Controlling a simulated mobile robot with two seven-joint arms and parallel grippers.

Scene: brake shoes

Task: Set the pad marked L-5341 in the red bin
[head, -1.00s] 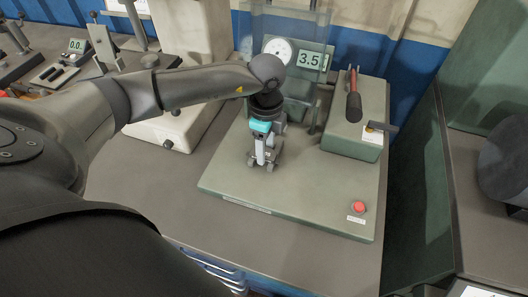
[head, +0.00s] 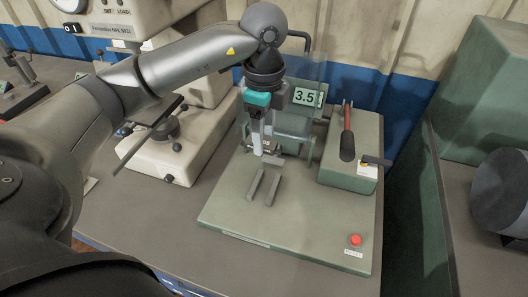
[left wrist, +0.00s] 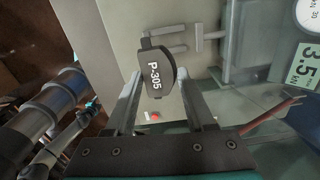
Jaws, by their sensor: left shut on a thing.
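My left gripper (head: 258,150) is above the green test fixture (head: 310,215), over the back end of its two short rails. In the left wrist view a dark grey pad (left wrist: 154,70) with a curved edge sits between the fingers (left wrist: 162,100), and the gripper is shut on it. Its white marking reads P-305, not L-5341. In the head view the pad is small and mostly hidden by the fingers. No pad marked L-5341 and no red bin show. My right gripper is not in view.
The fixture carries a 3.5 display (head: 307,97), a red-handled lever (head: 347,130) and a red button (head: 355,240). A beige machine (head: 185,150) stands to its left. A dark cylinder (head: 502,190) lies at the right.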

